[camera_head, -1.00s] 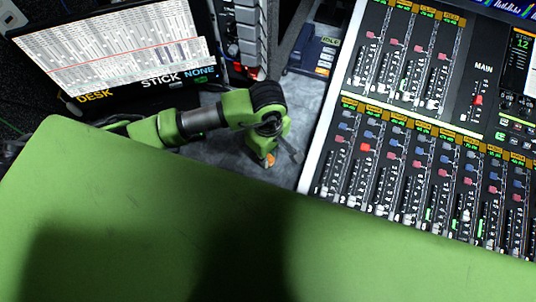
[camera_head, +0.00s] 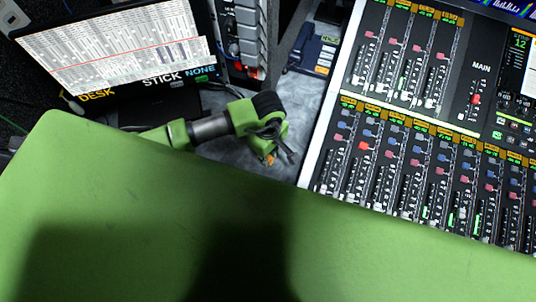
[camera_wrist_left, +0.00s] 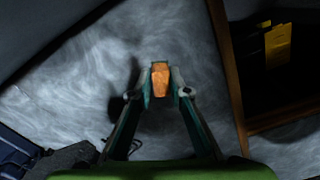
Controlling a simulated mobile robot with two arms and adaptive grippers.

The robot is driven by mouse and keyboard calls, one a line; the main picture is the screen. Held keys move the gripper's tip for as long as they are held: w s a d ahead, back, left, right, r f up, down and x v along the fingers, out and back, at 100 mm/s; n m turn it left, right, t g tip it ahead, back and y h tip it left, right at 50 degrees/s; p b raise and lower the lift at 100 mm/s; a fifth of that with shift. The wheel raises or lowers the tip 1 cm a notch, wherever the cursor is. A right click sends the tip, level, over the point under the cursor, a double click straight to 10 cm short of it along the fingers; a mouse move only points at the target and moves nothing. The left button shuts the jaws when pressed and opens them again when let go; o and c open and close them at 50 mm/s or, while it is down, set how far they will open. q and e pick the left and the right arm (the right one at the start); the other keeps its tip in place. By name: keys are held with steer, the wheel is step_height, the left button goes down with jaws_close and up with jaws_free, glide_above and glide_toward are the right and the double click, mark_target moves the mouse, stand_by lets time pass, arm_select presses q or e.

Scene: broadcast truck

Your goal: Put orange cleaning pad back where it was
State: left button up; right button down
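The orange cleaning pad (camera_wrist_left: 161,79) is a small orange block between my left gripper's fingertips in the left wrist view. Both fingers close in on its sides. In the head view only a small orange bit of the pad (camera_head: 269,159) shows by the dark fingers. My left gripper (camera_head: 280,150) points down over the grey floor or surface, left of the mixing console. It also shows in the left wrist view (camera_wrist_left: 160,92). Whether the pad touches the surface below is unclear. My right gripper is not in view.
The mixing console (camera_head: 318,135) stands close on the right. A laptop-like screen (camera_head: 115,45) and rack units (camera_head: 245,40) are behind on the left. A dark blue device (camera_head: 313,52) lies at the back. In the wrist view, a brown-edged opening (camera_wrist_left: 232,90) is on the right.

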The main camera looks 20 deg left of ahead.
arm_select(q)
steer(key=shift+o, duration=0.5)
steer(key=shift+r, duration=0.1)
step_height(320, 180, up, 12)
steer(key=b, duration=0.2)
stand_by(0.5)
